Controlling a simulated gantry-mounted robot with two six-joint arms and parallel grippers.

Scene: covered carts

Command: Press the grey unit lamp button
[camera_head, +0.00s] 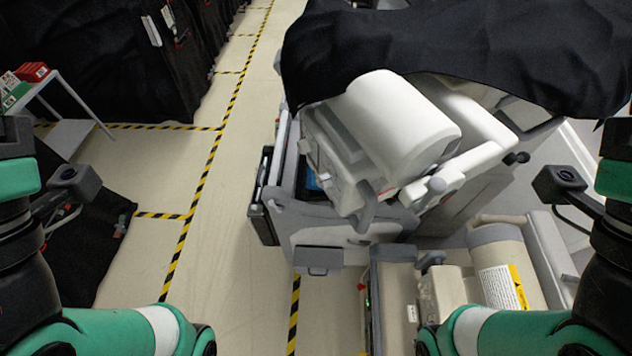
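A grey and white unit (340,237) stands right of the centre, with a large white rounded housing (395,125) on top. I cannot make out a lamp button on it for certain. A lower beige unit (440,295) stands in front of it at the bottom right. A small red spot (361,287) and a thin green strip (367,303) show at the left side of this beige unit, too small to identify. My green and black arm links come in from both lower corners. Neither gripper's fingers are in view.
A black cover (450,50) drapes over the back of the grey unit. Black-covered carts (110,60) stand at the left, with a small white table (70,135) beside them. The pale floor (225,260) with yellow-black tape is clear in the middle.

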